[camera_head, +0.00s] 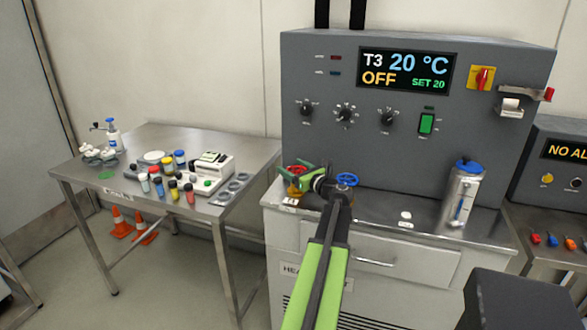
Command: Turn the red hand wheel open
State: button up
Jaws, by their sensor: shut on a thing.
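The red hand wheel (294,171) sits on a valve at the left front of the steel bench top, below the grey control panel. My gripper (305,178) is at the wheel with its green fingers around the rim, shut on it. The fingers and wrist cover part of the wheel, so its turn angle cannot be told. A blue hand wheel (347,180) stands just to the right of my gripper, close to the wrist.
The grey panel (300,75) rises behind the wheels; its display reads T3 20 °C, OFF, SET 20. A metal canister (461,195) stands right on the bench. A left table (130,187) holds several bottles. Orange cones (121,222) stand below it.

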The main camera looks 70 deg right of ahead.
aim_at(292, 167)
jog(key=shift+w+r+n+t+y, duration=0.1)
jog(key=shift+n+t+y, duration=0.2)
jog(key=shift+n+y, duration=0.15)
jog(key=o, duration=1.4)
jog(key=shift+c, duration=0.2)
notch_tip(292, 167, up, 5)
jog(key=p, duration=0.5)
jog(key=shift+r, duration=0.15)
jog(key=s+a+r+p, duration=0.1)
jog(key=s+r+p, duration=0.4)
jog(key=s, duration=0.6)
jog(key=shift+s+a+r+p, duration=0.25)
jog(key=shift+s+r+p, duration=0.05)
jog(key=shift+p, duration=0.2)
